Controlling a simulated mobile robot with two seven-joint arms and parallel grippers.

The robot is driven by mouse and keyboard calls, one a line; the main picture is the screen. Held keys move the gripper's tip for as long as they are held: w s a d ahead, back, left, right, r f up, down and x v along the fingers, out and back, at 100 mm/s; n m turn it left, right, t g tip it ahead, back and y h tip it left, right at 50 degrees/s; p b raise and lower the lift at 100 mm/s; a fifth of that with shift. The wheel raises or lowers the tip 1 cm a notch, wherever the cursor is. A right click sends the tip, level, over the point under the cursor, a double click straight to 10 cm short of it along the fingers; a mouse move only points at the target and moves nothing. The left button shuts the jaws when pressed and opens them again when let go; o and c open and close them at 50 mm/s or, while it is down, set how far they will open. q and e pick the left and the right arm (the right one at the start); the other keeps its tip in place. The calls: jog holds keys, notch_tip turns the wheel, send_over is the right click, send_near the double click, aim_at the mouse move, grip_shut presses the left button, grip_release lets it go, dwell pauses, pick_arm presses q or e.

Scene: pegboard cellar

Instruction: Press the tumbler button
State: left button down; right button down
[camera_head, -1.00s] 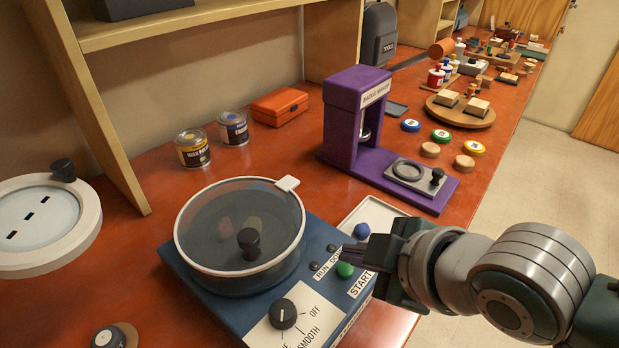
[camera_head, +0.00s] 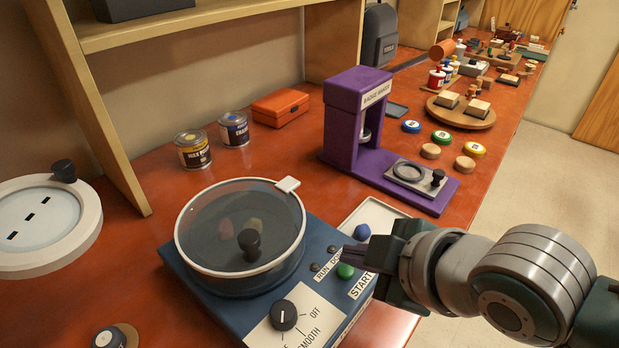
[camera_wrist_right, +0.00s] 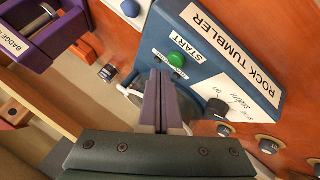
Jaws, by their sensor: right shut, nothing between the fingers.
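The rock tumbler (camera_head: 215,290) is a blue box with a round, clear-lidded drum (camera_head: 240,225) on top. Its green START button (camera_head: 345,271) is on the front right of the top, and it also shows in the right wrist view (camera_wrist_right: 176,59). A dark dial (camera_head: 283,314) points near a label plate. My right gripper (camera_head: 350,254) is shut and empty, with its fingertips close to the green button. In the right wrist view my right gripper (camera_wrist_right: 158,75) has its tips just below the button, seemingly apart from it. My left gripper is not in view.
A white tray (camera_head: 380,212) with a blue knob (camera_head: 362,232) lies behind the tumbler's right side. A purple badge maker (camera_head: 345,140) stands farther back. Two cans (camera_head: 193,150) and an orange box (camera_head: 280,107) stand by the wall. A round white-rimmed device (camera_head: 88,225) is at left.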

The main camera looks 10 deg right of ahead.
jog(key=shift+f, duration=0.1)
jog(key=shift+f, duration=0.3)
dwell(0.5)
